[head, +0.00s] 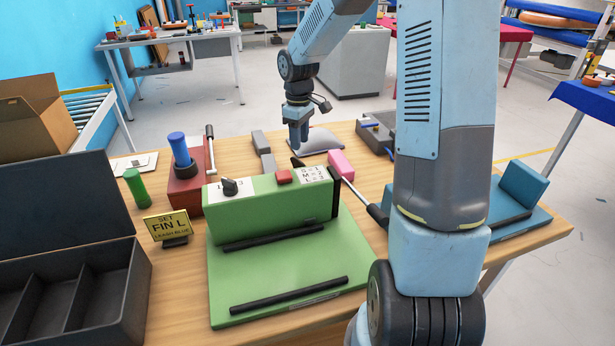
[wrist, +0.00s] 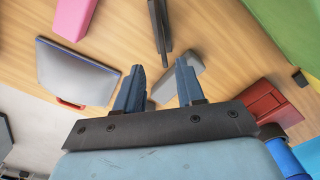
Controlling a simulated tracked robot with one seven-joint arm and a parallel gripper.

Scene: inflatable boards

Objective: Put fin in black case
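The open black case (head: 75,290) stands at the left front, with its lid raised and empty-looking compartments. My gripper (head: 299,146) points down over the far middle of the table. In the wrist view its two fingers (wrist: 159,88) are apart, with nothing held between them. A thin dark piece, perhaps the fin (head: 297,162), lies just in front of my gripper. It also shows at the top of the wrist view (wrist: 160,28), beyond the fingertips. A grey piece (wrist: 180,72) lies below, seen between the fingers.
A green machine (head: 265,213) with a knob, red button and size label fills the table's middle. A red block (head: 186,190) with a blue cylinder, a green cylinder (head: 136,188), a pink block (head: 341,164) and a grey pad (head: 318,141) stand around it. Blue pieces (head: 523,184) lie right.

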